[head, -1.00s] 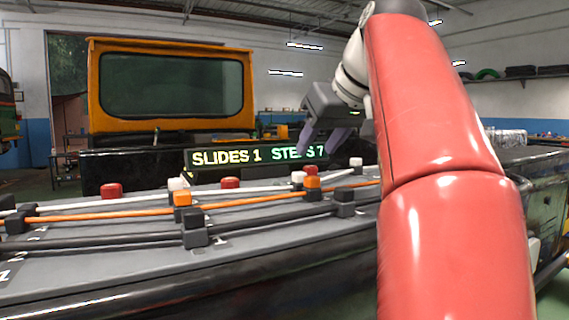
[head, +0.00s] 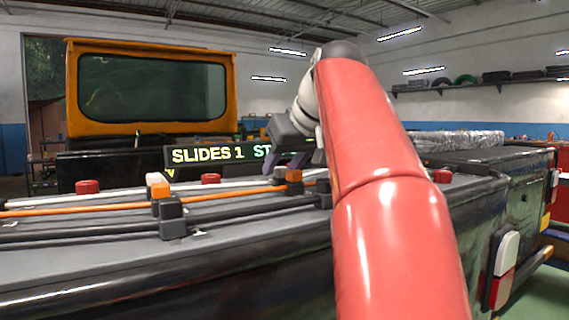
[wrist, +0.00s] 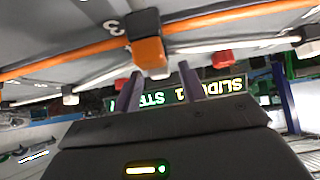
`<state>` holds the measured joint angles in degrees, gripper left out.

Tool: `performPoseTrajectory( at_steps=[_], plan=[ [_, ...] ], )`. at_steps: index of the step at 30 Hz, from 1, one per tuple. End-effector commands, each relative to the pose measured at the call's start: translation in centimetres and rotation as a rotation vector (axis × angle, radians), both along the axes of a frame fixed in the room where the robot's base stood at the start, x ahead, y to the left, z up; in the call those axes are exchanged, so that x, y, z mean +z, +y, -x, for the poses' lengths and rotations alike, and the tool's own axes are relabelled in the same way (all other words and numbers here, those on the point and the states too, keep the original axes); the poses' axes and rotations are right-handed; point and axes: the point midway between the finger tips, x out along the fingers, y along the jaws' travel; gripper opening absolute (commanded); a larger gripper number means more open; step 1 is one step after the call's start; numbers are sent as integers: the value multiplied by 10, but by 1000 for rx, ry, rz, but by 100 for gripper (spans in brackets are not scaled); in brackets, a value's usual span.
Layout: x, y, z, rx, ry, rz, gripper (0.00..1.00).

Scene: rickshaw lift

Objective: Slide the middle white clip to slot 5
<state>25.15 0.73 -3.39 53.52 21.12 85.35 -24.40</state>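White clips sit on the white rear rail. One white clip (head: 155,179) is left of centre in the head view, behind an orange clip (head: 161,190), and shows at right in the wrist view (wrist: 308,48). The middle white clip (head: 279,172) shows only as a sliver beside another orange clip (head: 294,175). A third white clip (wrist: 70,96) is at left in the wrist view. My gripper (head: 284,163) hangs just above the middle clips. Its two fingers stand apart in the wrist view (wrist: 160,78), and I see nothing clearly held between them.
Red clips (head: 88,186) (head: 211,179) stand behind the rails. Black clips (head: 172,218) ride the front rail. A marking 3 (wrist: 112,27) lies near a black clip. The grey bed's front (head: 100,262) is clear.

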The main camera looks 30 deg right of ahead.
Motion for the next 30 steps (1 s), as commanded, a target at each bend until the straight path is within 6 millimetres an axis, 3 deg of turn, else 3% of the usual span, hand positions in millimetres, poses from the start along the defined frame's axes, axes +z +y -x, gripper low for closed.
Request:
performPoseTrajectory(
  at_steps=[1,9,17,25,30],
  plan=[
    [0,0,0,0,0,0,34],
    [0,0,0,0,0,0,0],
    [1,0,-3,1,0,-1,0],
    [4,2,-42,1,1,-1,0],
    [1,2,-44,0,-1,0,0]
  ],
)
